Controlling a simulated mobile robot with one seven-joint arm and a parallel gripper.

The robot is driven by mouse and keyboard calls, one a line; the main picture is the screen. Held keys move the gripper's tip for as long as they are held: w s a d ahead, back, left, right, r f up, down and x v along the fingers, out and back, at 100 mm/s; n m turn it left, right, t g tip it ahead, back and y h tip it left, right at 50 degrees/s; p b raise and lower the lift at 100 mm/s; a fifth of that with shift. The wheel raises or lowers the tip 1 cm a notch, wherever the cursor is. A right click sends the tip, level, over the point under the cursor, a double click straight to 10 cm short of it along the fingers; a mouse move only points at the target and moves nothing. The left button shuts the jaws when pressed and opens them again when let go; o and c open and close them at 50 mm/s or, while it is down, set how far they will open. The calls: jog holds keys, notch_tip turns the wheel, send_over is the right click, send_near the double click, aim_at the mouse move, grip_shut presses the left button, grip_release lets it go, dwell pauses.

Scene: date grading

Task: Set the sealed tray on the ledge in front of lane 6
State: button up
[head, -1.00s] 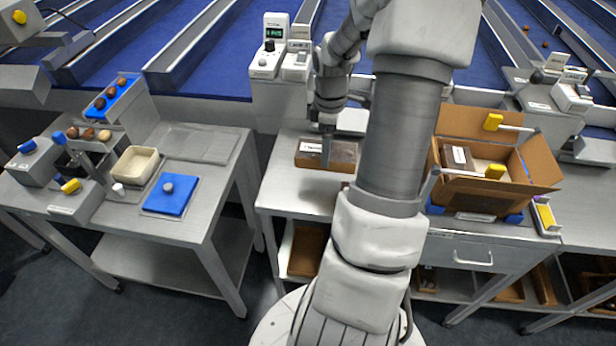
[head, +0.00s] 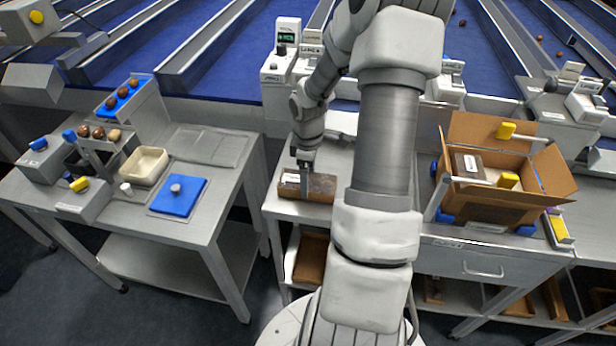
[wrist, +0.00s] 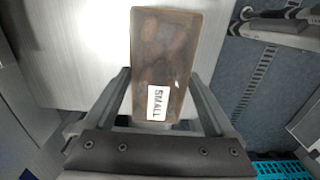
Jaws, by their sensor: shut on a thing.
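My gripper (head: 304,163) is shut on a brown sealed tray (head: 321,187) with a white label, at the left front of the middle grey table (head: 340,211). In the wrist view the tray (wrist: 165,45) lies between the two fingers, and its label reads "SMALL". Dark shapes show dimly under its cover. I cannot tell whether the tray touches the tabletop. My arm hides part of the table. Lane units (head: 278,68) with small labels stand behind it; the lane numbers are too small to read surely.
An open cardboard box (head: 490,208) with a dark tray inside stands to the right. A left table (head: 215,200) holds a blue pad (head: 177,203), a cream bowl (head: 145,165) and grading fixtures. A gap of floor separates the two tables.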

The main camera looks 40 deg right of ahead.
jog(key=shift+f, duration=0.1)
jog(key=o, duration=1.2)
notch_tip(320, 180, up, 12)
jog(key=p, duration=0.1)
